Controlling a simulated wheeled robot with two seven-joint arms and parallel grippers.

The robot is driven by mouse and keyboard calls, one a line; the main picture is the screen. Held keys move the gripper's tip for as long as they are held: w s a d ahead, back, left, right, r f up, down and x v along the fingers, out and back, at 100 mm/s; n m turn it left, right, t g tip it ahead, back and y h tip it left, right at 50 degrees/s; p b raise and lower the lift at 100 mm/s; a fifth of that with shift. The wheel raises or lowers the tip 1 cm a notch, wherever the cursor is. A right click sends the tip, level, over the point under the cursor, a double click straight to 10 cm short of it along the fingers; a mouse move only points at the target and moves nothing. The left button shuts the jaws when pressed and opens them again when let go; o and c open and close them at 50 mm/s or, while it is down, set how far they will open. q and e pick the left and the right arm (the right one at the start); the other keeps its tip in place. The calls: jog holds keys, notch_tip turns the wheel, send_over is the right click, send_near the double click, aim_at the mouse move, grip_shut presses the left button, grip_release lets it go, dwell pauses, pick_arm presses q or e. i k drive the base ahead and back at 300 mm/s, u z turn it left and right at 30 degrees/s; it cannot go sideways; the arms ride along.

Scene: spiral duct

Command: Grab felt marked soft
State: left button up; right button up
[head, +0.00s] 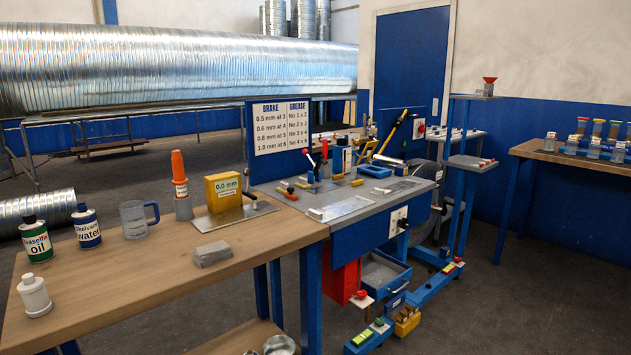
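A small stack of grey, felt-like pads (212,254) lies on the wooden table near its right front edge. I cannot read any marking on it, so I cannot tell whether it is the felt marked soft. Several small pieces lie on the grey bench top, too small to identify. Neither of my grippers shows in the head view.
The blue bench (343,245) adjoins on the right. Floor is open further right.

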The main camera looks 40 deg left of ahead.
aim_at(284, 185)
jog(key=i, duration=1.65)
jog(key=u, duration=2)
